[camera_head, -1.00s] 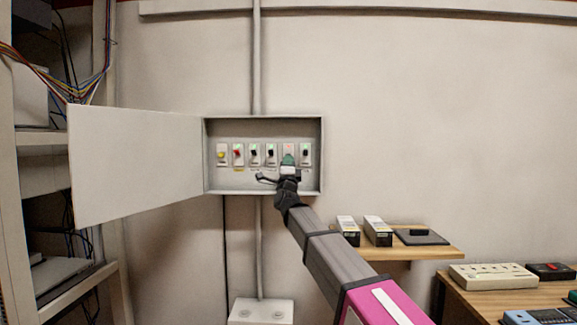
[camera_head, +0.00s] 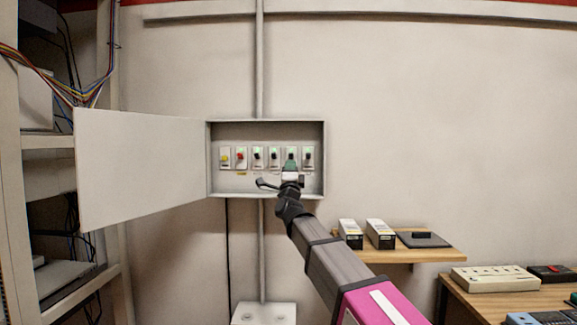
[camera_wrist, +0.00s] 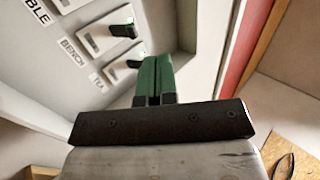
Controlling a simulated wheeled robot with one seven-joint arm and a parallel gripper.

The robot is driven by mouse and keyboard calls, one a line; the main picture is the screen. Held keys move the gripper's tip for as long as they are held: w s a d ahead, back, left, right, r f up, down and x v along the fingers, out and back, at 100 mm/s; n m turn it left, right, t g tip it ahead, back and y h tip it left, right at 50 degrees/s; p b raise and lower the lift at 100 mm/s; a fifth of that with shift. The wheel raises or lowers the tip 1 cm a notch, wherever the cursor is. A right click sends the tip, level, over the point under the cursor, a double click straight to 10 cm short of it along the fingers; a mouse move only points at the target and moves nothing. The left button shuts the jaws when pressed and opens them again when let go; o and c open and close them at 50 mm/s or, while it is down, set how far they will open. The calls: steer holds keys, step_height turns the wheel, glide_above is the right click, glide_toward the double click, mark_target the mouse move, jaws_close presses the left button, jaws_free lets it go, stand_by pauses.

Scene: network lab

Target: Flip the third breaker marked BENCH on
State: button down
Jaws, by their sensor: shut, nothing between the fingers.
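The open breaker box (camera_head: 216,185) on the wall holds a row of several breakers. In the wrist view, the BENCH label (camera_wrist: 72,52) sits beside a white breaker with a dark lever, the BENCH breaker (camera_wrist: 92,44). Another breaker (camera_wrist: 112,73), with a partly hidden label, lies between it and my fingers. My gripper (camera_head: 291,164) is in front of the lower part of the fifth breaker from the left (camera_head: 291,150). In the wrist view, the green fingers of my gripper (camera_wrist: 153,72) are together and empty. Contact with a lever cannot be told.
The box door (camera_head: 140,165) stands open to the left. A wooden shelf (camera_head: 400,256) with boxes is at lower right. A rack (camera_head: 50,142) stands at far left.

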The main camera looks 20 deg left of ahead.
steer(key=s+d+f, duration=0.1)
steer(key=s+d, duration=0.1)
steer(key=s, duration=0.5)
steer(key=shift+s+d, duration=0.15)
steer(key=shift+f, duration=0.1)
